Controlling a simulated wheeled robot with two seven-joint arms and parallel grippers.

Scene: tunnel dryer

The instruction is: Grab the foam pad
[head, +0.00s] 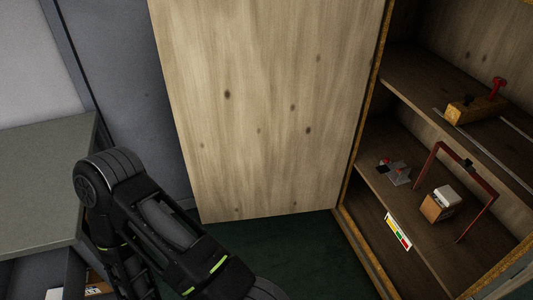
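No thing here is clearly a foam pad. A small white block (447,195) sits on a tan-brown block (436,208) on the cabinet's middle shelf, inside a dark red frame; I cannot tell if either one is the pad. My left arm comes in at the lower left and runs down to the bottom edge, where its gripper is out of view. My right arm and gripper are not in view.
An open wooden door (265,110) fills the middle, left of the cabinet. The upper shelf holds a yellow-brown block (475,109) with a red knob. Small grey and red parts (394,172) lie on the middle shelf. A grey-green counter (40,185) stands at left.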

